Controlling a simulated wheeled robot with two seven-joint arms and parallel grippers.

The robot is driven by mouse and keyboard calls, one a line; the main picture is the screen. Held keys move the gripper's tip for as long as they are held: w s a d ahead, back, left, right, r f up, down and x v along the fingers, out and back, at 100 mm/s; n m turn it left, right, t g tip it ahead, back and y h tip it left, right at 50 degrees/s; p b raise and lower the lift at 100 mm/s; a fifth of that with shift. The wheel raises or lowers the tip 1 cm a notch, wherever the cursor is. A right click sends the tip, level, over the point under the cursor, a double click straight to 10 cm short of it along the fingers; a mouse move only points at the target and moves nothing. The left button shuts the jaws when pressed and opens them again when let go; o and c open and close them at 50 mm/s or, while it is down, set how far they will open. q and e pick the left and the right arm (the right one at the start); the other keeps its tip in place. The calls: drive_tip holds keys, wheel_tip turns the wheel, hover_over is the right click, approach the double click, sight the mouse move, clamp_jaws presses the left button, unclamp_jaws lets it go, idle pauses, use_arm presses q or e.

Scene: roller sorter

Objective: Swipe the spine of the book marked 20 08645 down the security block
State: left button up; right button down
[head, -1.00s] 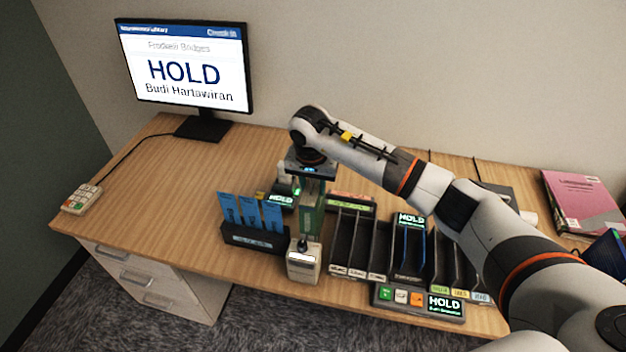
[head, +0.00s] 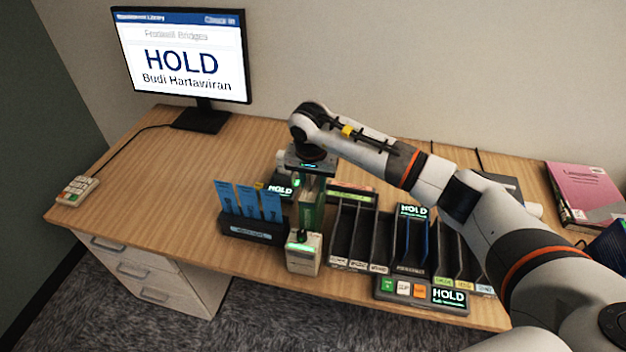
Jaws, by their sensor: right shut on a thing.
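My right gripper (head: 311,172) points down over the desk and is shut on a narrow green book (head: 312,208). The book hangs upright below the jaws, just behind or against the small beige security block (head: 303,257) at the desk's front edge. I cannot tell from this angle whether the spine touches the block. The strip on top of the block glows green. The marking on the book is not readable here. My left gripper is not in view.
A holder with blue slips (head: 253,228) stands left of the block. Black sorter slots (head: 353,238) stand to its right, with a button panel (head: 420,292) in front. A monitor (head: 182,55) reads HOLD. A pink book (head: 583,190) lies at far right.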

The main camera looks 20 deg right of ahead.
drive_tip(key=shift+w, duration=0.1)
drive_tip(key=shift+w+d+r+p, duration=0.25)
drive_tip(key=shift+r+p, duration=0.4)
drive_tip(key=shift+r, duration=1.3)
drive_tip(key=shift+w+d+r+p, duration=0.2)
drive_tip(key=shift+r+p, duration=0.5)
drive_tip(key=shift+r, duration=1.3)
drive_tip(key=shift+w+d+r+p, duration=0.1)
drive_tip(key=shift+w+r+p, duration=0.4)
drive_tip(key=shift+r, duration=1.45)
drive_tip(key=shift+s+r, duration=0.15)
drive_tip(key=shift+s, duration=0.1)
drive_tip(key=shift+r, duration=0.15)
